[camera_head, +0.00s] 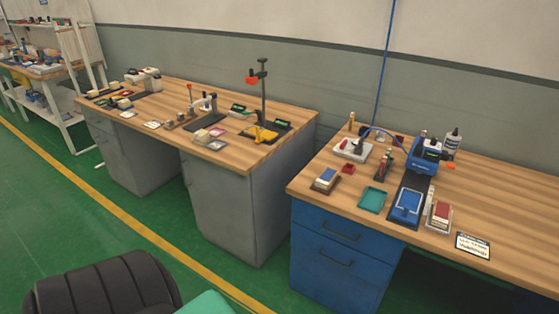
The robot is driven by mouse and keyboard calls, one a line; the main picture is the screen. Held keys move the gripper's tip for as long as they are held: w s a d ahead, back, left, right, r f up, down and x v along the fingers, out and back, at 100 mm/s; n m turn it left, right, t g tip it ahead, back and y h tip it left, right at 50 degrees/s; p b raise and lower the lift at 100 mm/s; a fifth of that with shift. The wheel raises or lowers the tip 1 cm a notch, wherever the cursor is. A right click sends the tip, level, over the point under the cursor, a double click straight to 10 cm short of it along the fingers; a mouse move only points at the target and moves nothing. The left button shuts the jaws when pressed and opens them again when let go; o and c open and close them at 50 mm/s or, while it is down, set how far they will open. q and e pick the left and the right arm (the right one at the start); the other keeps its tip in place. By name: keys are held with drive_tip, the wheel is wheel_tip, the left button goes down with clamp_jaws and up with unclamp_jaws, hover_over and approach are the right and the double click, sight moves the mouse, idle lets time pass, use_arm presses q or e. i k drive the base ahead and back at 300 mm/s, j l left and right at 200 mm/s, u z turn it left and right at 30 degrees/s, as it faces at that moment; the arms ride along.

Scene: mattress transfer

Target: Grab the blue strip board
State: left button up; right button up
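A blue rectangular piece (407,205) lies on a dark mat on the right wooden desk, near its front edge. A smaller item with a blue top (325,178) lies to its left, near the desk's left corner. Both are too small in the picture for me to tell which is the blue strip board. Neither of my grippers shows in this view, and nothing touches these items.
A dark chair (100,284) stands in front. Green floor lies before the desks.

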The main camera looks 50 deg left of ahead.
sight(327, 178)
drive_tip(key=u, duration=1.15)
